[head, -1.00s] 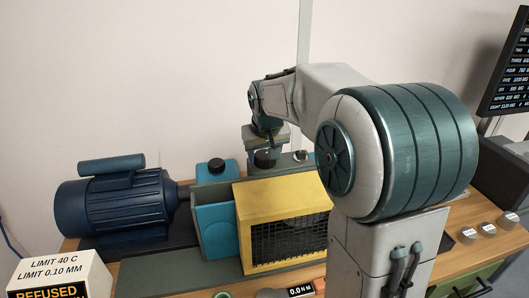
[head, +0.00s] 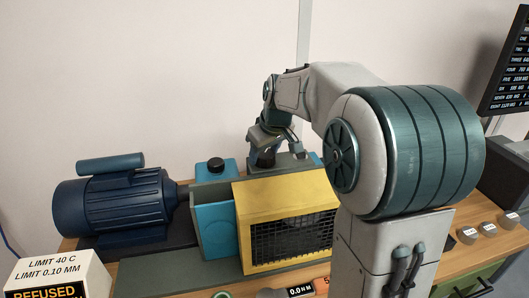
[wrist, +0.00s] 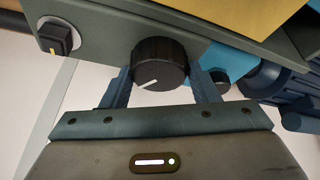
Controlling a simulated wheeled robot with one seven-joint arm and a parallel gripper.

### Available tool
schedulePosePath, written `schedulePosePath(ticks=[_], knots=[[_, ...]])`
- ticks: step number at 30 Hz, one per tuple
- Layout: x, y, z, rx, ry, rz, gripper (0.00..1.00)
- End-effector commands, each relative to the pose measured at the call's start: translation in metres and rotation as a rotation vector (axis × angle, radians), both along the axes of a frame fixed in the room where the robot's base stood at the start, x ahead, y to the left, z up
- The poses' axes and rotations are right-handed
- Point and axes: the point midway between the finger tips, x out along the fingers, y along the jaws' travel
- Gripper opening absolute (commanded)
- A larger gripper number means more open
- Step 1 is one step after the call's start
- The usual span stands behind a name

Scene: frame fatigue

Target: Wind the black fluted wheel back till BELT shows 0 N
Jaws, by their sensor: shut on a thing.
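The black fluted wheel (wrist: 160,62) is on the grey-green housing of the machine in the wrist view, with a white pointer line on its face aimed at the lower left. My gripper (wrist: 160,85) has one finger on each side of the wheel and is shut on it. In the head view my gripper (head: 264,152) is behind the yellow guard, at the housing's far side; the wheel is hard to make out there. No readout marked BELT can be read in these frames. A small display (head: 300,292) at the bottom edge reads 0.0 with a unit.
The yellow mesh guard (head: 285,205) stands in front of my gripper. A blue tank with a black cap (head: 215,164) and a blue motor (head: 115,205) are to its left. A black and yellow switch (wrist: 58,37) sits beside the wheel. A limit sign (head: 58,270) is front left.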

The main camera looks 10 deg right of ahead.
Motion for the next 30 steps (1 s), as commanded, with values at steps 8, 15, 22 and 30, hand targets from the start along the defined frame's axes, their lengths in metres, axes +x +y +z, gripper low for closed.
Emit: schedulePosePath(ticks=[8, 15, 22, 30], knots=[[0.000, 0.000, 0.001, -0.001, -0.003, -0.001, 0.63], [0.000, 0.000, 0.000, 0.000, -0.001, -0.001, 0.76], [-0.003, -0.001, 0.010, -0.001, -0.004, -0.002, 0.76], [-0.024, -0.006, 0.061, -0.001, -0.008, -0.001, 0.76]])
